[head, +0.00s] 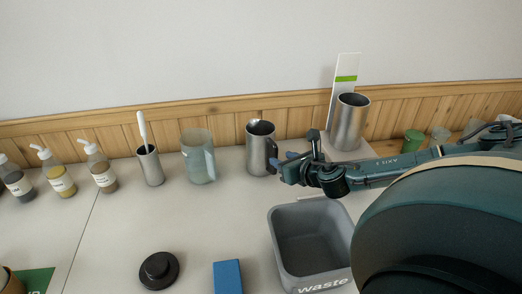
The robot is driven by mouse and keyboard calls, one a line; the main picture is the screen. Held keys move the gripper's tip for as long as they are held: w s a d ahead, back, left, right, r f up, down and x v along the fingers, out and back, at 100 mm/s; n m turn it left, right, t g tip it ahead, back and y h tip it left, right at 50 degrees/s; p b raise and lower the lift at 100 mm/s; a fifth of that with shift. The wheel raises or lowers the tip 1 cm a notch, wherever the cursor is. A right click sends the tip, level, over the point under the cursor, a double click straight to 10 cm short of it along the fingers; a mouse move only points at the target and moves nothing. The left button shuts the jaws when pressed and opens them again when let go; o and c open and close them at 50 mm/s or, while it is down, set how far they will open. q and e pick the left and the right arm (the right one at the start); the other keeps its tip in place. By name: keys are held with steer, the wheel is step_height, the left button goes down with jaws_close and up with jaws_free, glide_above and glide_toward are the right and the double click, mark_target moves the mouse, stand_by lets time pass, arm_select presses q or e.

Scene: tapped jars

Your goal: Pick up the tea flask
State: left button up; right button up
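A steel jug (259,150) with a dark handle on its right side stands upright on the table, near the back wall. It looks like the tea flask, though I can read no label on it. My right gripper (283,160) reaches in from the right, with its bluish fingertips at or just beside the handle. The fingers and handle overlap in the head view, so I cannot tell whether they touch or how far apart the fingers are. My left gripper is not in view.
A clear pitcher (198,160) and a steel cup (151,167) holding a white-handled tool stand left of the jug. A tall steel cylinder (351,120) stands behind my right arm. A grey waste bin (283,254), blue block (228,277) and black lid-like piece (159,270) are nearer.

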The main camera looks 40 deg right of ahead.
mark_target(273, 154)
steer(key=shift+p+x, duration=0.5)
steer(key=shift+x, duration=2.35)
steer(key=shift+a, duration=0.2)
jaws_close()
steer(key=shift+w+r, duration=0.1)
steer(key=shift+r, duration=0.05)
